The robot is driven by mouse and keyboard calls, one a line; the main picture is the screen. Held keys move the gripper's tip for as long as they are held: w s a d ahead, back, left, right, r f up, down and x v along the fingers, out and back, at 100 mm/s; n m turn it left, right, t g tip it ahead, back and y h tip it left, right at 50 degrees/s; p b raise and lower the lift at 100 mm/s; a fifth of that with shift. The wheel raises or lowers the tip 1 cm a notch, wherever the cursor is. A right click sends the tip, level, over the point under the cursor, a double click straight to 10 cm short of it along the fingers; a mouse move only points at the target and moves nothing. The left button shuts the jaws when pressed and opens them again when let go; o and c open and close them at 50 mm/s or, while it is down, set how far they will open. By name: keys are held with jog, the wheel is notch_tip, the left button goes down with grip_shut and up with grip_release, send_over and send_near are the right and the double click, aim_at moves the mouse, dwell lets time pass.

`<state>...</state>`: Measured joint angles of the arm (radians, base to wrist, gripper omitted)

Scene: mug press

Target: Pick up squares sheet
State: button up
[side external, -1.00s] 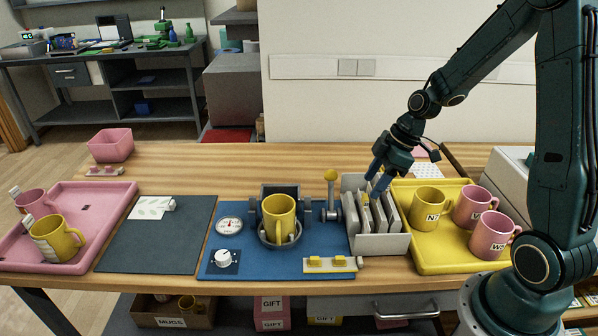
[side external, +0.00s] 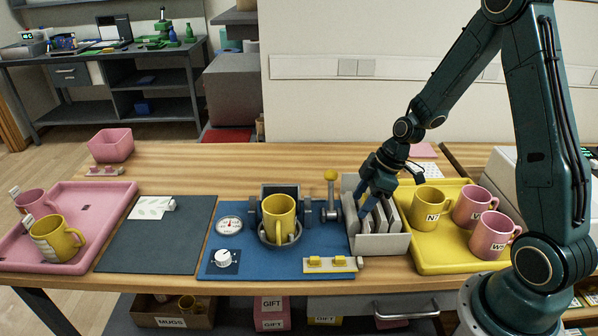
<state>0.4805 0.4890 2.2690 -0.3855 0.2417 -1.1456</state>
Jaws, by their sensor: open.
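A pale grey rack (side external: 383,244) stands at the right end of the blue mat and holds several thin upright sheets or dividers (side external: 396,215). Their printed faces are too small or turned away, so I cannot tell which one is the squares sheet. My gripper (side external: 372,207) points down with its fingers open, at the left part of the rack, the tips reaching among the dividers. I cannot tell whether a sheet lies between the fingers. A white sheet with a small pattern (side external: 421,172) lies partly hidden behind my gripper and the yellow tray.
A press with a yellow mug (side external: 279,217) stands on the blue mat (side external: 325,240), its yellow-knobbed lever (side external: 330,176) close left of the rack. A yellow tray (side external: 440,262) with several mugs sits right of it.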

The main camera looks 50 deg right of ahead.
jog(key=shift+w+a+f, duration=0.2)
jog(key=shift+f, duration=0.4)
jog(key=c, duration=0.9)
